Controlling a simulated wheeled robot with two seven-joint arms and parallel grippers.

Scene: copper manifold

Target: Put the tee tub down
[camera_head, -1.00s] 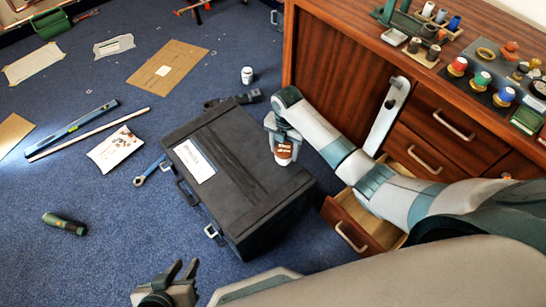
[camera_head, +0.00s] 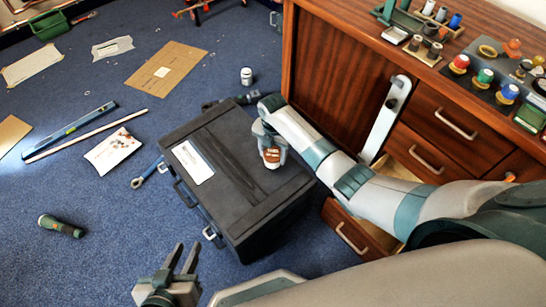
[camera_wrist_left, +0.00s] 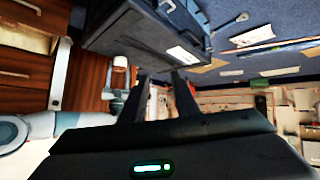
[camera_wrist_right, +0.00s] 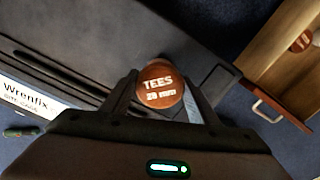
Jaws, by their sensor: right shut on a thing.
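The tee tub (camera_head: 271,156) is a small white tub with a copper-brown label. Its round brown lid reads "TEES" in the right wrist view (camera_wrist_right: 161,86). My right gripper (camera_head: 270,146) is shut on the tub, one finger on each side of it. It holds the tub upright over the right part of the dark toolbox lid (camera_head: 228,150). I cannot tell whether the tub's base touches the lid. My left gripper (camera_head: 180,262) is open and empty, low at the front, apart from the toolbox.
The wooden cabinet (camera_head: 340,70) stands to the right with an open lower drawer (camera_head: 352,232). In the right wrist view that drawer holds another brown-lidded tub (camera_wrist_right: 301,41).

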